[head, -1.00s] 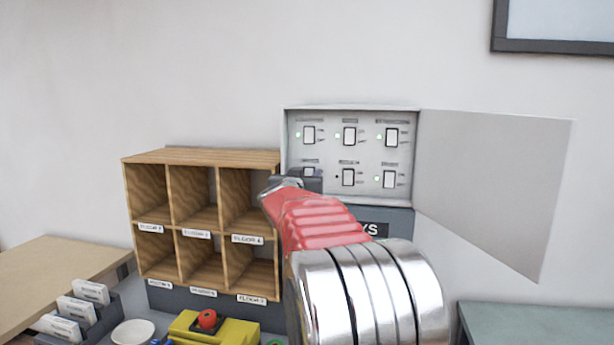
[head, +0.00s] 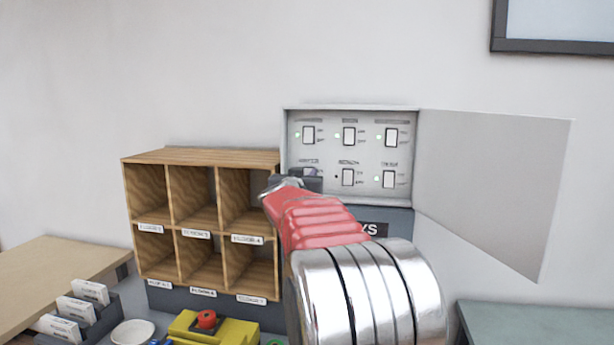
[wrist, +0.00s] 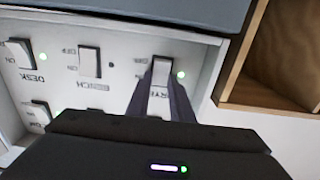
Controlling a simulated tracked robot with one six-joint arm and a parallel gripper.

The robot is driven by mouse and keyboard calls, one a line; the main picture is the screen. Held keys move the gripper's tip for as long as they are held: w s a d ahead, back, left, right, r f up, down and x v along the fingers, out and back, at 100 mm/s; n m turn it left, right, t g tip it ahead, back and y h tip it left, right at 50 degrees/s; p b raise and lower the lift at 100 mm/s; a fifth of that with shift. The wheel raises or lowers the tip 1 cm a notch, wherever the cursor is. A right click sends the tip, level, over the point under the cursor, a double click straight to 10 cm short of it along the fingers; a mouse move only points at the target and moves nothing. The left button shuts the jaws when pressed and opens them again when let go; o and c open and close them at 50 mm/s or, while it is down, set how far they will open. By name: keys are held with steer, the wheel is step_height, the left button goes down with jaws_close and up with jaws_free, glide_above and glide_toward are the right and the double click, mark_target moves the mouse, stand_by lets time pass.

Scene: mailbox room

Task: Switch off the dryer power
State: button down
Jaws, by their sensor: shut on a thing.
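The open switch panel (head: 347,157) hangs on the wall with two rows of white rocker switches. In the wrist view, which is upside down, the switch with the partly covered label reading "RYE" (wrist: 163,68) has a lit green lamp (wrist: 181,75) beside it. My gripper (wrist: 163,88) has its two dark fingers closed at this switch, one on each side of its lower part in the picture. In the head view my gripper (head: 310,173) covers the lower-left switch.
The neighbouring BENCH switch (wrist: 89,63) has a dark lamp; the DESK switch (wrist: 21,54) has a green one. The panel door (head: 495,185) stands open to the right. A wooden pigeonhole shelf (head: 200,158) stands close on the left. A yellow box with a red button (head: 207,319) is below.

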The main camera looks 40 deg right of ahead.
steer(key=shift+f+t+h, duration=0.45)
steer(key=shift+t+h, duration=0.05)
steer(key=shift+h, duration=0.4)
steer(key=shift+f+t+h, duration=0.15)
steer(key=shift+t+h, duration=0.15)
steer(key=shift+a+f+t+h, duration=0.1)
steer(key=shift+f+t+h, duration=0.1)
steer(key=shift+t+h, duration=0.5)
steer(key=c, duration=1.6)
jaws_free()
steer(key=shift+o, duration=0.2)
steer(key=shift+r, duration=0.1)
steer(key=shift+s+a, duration=0.1)
steer(key=shift+a, duration=0.05)
steer(key=v, duration=1.3)
steer(key=shift+a+f, duration=0.15)
steer(key=shift+f, duration=0.2)
